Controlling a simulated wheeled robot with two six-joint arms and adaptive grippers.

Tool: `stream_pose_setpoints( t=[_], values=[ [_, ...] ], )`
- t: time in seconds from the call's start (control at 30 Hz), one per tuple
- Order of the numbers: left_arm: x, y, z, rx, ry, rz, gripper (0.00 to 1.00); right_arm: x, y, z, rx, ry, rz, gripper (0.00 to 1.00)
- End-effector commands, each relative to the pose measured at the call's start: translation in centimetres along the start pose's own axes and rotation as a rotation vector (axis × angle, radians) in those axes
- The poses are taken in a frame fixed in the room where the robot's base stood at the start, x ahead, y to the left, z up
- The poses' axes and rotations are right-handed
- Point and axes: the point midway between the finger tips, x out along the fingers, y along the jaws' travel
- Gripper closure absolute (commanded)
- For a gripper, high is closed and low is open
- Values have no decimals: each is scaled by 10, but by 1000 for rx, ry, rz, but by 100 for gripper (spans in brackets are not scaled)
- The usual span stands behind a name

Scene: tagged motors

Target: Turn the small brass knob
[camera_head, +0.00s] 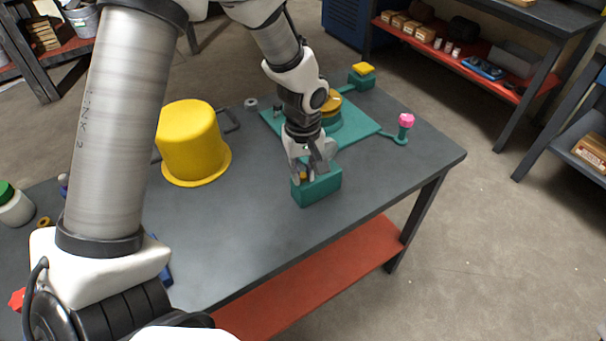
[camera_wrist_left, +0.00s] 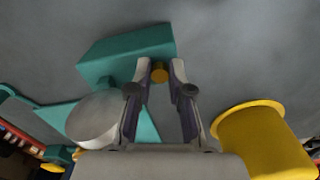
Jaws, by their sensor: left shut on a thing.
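The small brass knob (camera_head: 303,175) sits on the side of a teal box (camera_head: 320,189) near the front right of the table. In the left wrist view, the knob (camera_wrist_left: 159,73) shows as a short round brass piece between the fingertips, in front of the teal box (camera_wrist_left: 125,54). My left gripper (camera_head: 307,173) comes down from above, its fingers shut on the knob from both sides. The fingers hide part of the knob in the head view. My right gripper is in neither view.
A large yellow bucket-like object (camera_head: 188,140) stands left of the gripper. Behind the gripper is a teal plate (camera_head: 357,128) with a round brass part (camera_head: 330,103). A pink-topped post (camera_head: 406,121) and a yellow-topped teal block (camera_head: 362,70) stand beyond. The table (camera_head: 250,245) is clear in front.

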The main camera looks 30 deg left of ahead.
Motion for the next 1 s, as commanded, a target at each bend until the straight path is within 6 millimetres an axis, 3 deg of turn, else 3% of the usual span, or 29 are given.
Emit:
stream_pose_setpoints(
  t=[0.13,0.17,0.2,0.27,0.6,1.0],
  values=[
    [1,0,0,1,-2,-1,100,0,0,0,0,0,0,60],
    [1,0,0,1,-2,-1,73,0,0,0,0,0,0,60],
    [1,0,0,2,-2,-1,61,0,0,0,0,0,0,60],
    [1,0,0,2,-2,-1,48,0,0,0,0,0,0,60],
    [-3,-1,0,44,-2,-2,48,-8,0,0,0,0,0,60],
    [-8,-2,1,693,-5,-2,48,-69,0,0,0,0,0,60]
  ],
)
